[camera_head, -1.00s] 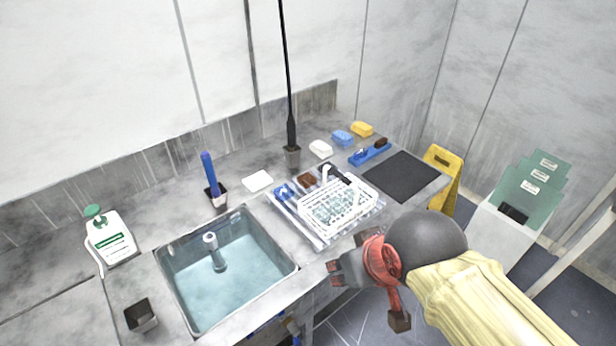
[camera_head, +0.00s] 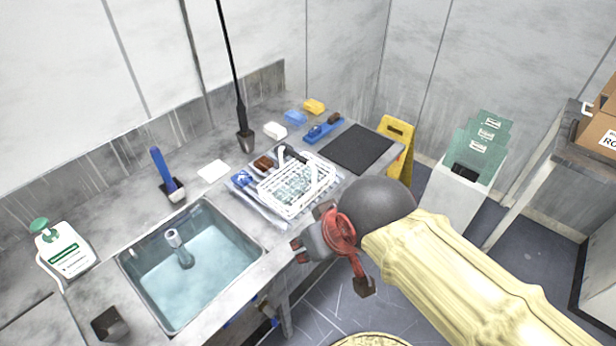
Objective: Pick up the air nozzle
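A thin black line hangs from above and ends in a black tapered piece (camera_head: 241,117) that stands in a small grey holder on the counter, behind the sink. It looks like the air nozzle on its hose, but it is too small to be sure. A blue-handled tool (camera_head: 163,170) stands in another holder to its left, behind the sink. My gripper (camera_head: 299,250) is at the counter's front edge, right of the sink and in front of the white basket. Its fingertips look apart with nothing between them. It is well away from the black piece.
The sink (camera_head: 258,250) holds water. A white wire basket (camera_head: 297,205) sits on a tray between my gripper and the back of the counter. A soap bottle (camera_head: 66,250) stands left. A black mat (camera_head: 358,149) and yellow sign (camera_head: 396,130) are right.

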